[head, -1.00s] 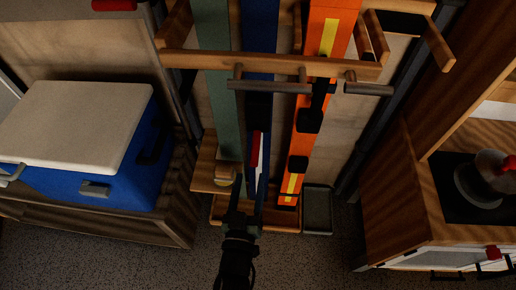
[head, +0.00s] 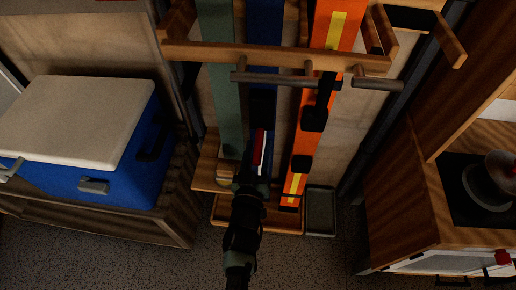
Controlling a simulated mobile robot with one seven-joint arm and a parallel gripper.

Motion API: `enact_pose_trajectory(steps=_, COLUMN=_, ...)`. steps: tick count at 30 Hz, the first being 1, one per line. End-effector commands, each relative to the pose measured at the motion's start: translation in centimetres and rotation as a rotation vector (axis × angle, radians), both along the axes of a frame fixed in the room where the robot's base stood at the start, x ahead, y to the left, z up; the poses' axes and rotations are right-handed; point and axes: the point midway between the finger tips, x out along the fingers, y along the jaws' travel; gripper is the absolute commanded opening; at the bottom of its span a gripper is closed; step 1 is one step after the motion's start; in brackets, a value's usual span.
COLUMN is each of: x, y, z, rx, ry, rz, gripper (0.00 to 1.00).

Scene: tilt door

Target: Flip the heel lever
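A blue ski (head: 264,60) stands upright in the rack, with a dark fitting on it. A slim red-and-white piece (head: 260,150) shows low on the blue ski. An orange ski (head: 325,48) with yellow stripes stands to its right and bears a black upper binding part (head: 314,118) and a black lower one (head: 302,162). I cannot tell which part is the heel lever. My gripper (head: 250,178) is at the blue ski's lower part, just below the red-and-white piece. Its fingers are dark and partly hidden by my wrist, so contact and opening are unclear.
A green ski (head: 220,80) stands left of the blue one. A wooden rack bar (head: 280,57) with grey pegs (head: 375,84) crosses above. A blue cooler with a white lid (head: 75,120) stands left. A wooden cabinet with a stove (head: 475,190) stands right. The floor in front is clear.

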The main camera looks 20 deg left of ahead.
Motion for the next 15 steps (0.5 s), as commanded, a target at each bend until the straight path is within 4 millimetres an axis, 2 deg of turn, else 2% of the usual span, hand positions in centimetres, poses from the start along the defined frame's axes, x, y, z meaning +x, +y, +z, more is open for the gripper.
enact_pose_trajectory(steps=1, x=-0.01, y=0.00, z=0.00, rx=0.000, ry=0.000, rz=0.000, gripper=0.35)
enact_pose_trajectory(steps=7, x=-0.03, y=-0.01, z=-0.01, rx=0.000, ry=0.000, rz=0.000, gripper=0.00)
enact_pose_trajectory(steps=15, x=-0.04, y=-0.01, z=-0.01, rx=0.000, ry=0.000, rz=0.000, gripper=0.00)
